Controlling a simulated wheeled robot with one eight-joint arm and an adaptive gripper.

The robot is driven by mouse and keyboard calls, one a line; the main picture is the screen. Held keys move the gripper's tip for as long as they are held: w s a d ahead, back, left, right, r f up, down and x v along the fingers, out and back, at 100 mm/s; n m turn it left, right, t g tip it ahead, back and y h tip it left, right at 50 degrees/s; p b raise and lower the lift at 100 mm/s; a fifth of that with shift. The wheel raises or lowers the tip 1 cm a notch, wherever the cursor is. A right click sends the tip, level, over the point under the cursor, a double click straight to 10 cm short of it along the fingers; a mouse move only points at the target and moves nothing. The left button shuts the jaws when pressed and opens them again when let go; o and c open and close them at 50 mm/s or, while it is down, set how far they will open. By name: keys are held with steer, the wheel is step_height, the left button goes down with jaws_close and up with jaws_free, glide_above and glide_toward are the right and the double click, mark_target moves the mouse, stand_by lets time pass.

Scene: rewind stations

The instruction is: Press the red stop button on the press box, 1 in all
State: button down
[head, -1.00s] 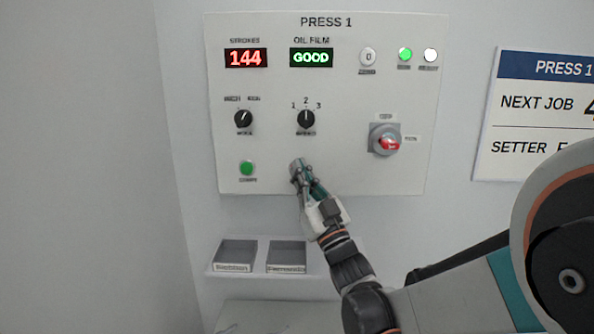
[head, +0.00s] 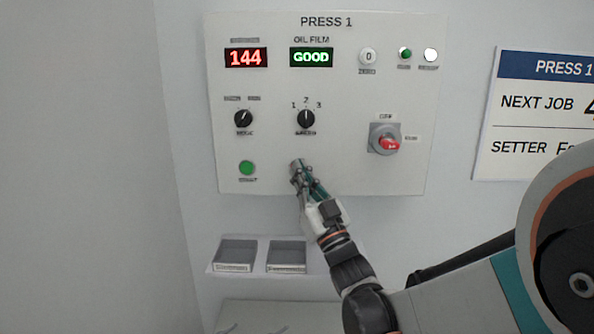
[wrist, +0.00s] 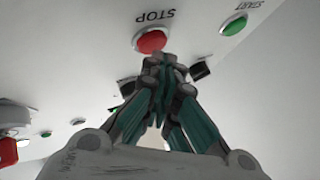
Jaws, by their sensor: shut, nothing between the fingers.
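The press box (head: 350,170) is a pale panel marked PRESS 1 on the wall. The red stop button (wrist: 151,41) shows in the wrist view, under the upside-down word STOP. In the head view it is hidden behind my gripper (head: 297,168), which is at the panel's lower middle. My gripper is shut and empty. In the wrist view its fingertips (wrist: 158,60) are right at the button's near edge; I cannot tell whether they touch it.
A green start button (head: 247,168) sits left of my gripper; it also shows in the wrist view (wrist: 234,25). Two black selector knobs (head: 306,118) and a red-handled switch (head: 389,145) are above. Two small trays (head: 286,268) sit below the panel.

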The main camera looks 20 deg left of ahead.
steer(key=shift+s+d, duration=0.1)
steer(key=shift+s, duration=0.25)
steer(key=s, duration=0.2)
steer(key=s+d, duration=0.1)
steer(key=s, duration=0.2)
steer(key=shift+d, duration=0.1)
stand_by(0.4)
steer(key=shift+w+r, duration=0.1)
